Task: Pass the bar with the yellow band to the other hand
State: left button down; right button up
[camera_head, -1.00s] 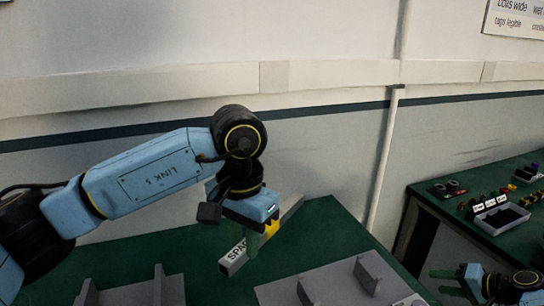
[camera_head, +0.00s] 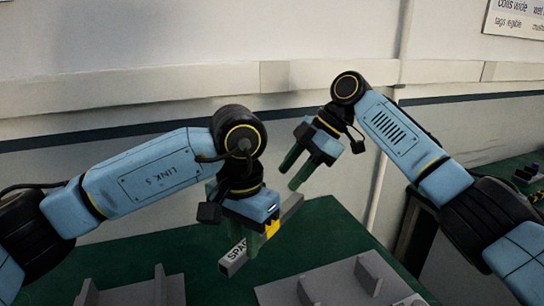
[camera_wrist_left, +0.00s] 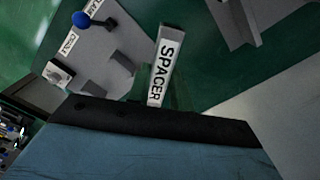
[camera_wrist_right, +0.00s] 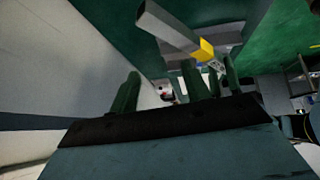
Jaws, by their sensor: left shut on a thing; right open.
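The grey bar (camera_head: 291,209) has a yellow band (camera_head: 272,229) and a SPACER label on its near end. My left gripper (camera_head: 246,247) is shut on the bar between the label and the band, holding it at a slant above the green table. The labelled end of the bar (camera_wrist_left: 166,60) shows in the left wrist view. My right gripper (camera_head: 292,174) is open and empty, above and behind the bar's far end, apart from it. The right wrist view shows the bar's bare end (camera_wrist_right: 165,27) and the yellow band (camera_wrist_right: 203,50) beyond my fingers.
Grey fixtures with upright walls stand on the table at front left (camera_head: 135,292) and front right (camera_head: 330,284). A blue knob (camera_wrist_left: 81,19) shows in the left wrist view. A wall stands behind, with a vertical pipe (camera_head: 384,160). A second bench lies at right, partly hidden by my right arm.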

jog(key=s+a+r+n+h, duration=0.5)
jog(key=s+r+n+h, duration=0.1)
jog(key=n+h, duration=0.15)
jog(key=shift+t+y, duration=0.25)
jog(key=shift+t, duration=0.15)
jog(key=f, duration=1.2)
jog(key=shift+w+d+f, duration=0.15)
jog(key=shift+w+f, duration=0.05)
pick_arm(q)
jog(key=shift+d, duration=0.1)
pick_arm(e)
grip_shut()
pick_arm(q)
jog(key=c, duration=1.2)
grip_release()
jog(key=shift+o, duration=0.2)
jog(key=shift+r, duration=0.15)
